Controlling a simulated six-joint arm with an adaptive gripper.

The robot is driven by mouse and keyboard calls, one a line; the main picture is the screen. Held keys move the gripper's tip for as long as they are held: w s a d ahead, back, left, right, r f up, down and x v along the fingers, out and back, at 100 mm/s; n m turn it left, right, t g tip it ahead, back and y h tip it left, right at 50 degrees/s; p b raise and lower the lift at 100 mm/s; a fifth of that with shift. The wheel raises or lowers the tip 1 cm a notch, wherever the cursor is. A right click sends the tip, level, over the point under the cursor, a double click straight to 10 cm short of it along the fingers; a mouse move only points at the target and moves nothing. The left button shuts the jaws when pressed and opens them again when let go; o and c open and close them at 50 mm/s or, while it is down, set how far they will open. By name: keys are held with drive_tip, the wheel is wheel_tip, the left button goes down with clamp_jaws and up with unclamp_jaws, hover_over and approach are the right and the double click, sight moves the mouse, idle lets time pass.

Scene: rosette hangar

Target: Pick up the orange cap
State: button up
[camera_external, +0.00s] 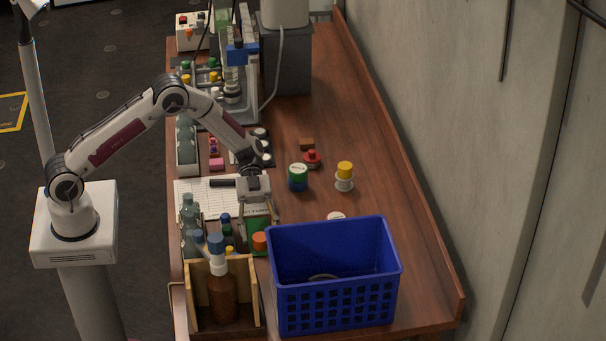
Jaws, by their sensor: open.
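The orange cap (259,241) shows as a small round orange top between the wooden box and the blue basket. It is partly hidden by things around it, and I cannot tell whether it sits on a container. My gripper (258,226) points down just above and behind the cap, close to it in the picture. Its two fingers are spread apart, and a green thing (257,224) shows between or behind them. I cannot tell whether the fingers touch anything.
A blue basket (335,306) stands right of the cap. A wooden box (257,300) with a brown bottle (222,290) stands in front left. Green bottles (190,215) stand left. A green-and-blue jar (298,178) and a yellow-topped spool (344,176) stand behind. The table's right side is clear.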

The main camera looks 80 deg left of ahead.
sight(259, 233)
idle(0.4)
drive_tip(key=c, duration=0.8)
drive_tip(key=shift+r, duration=0.1)
wheel_tip(259, 233, up, 10)
idle(0.4)
idle(0.4)
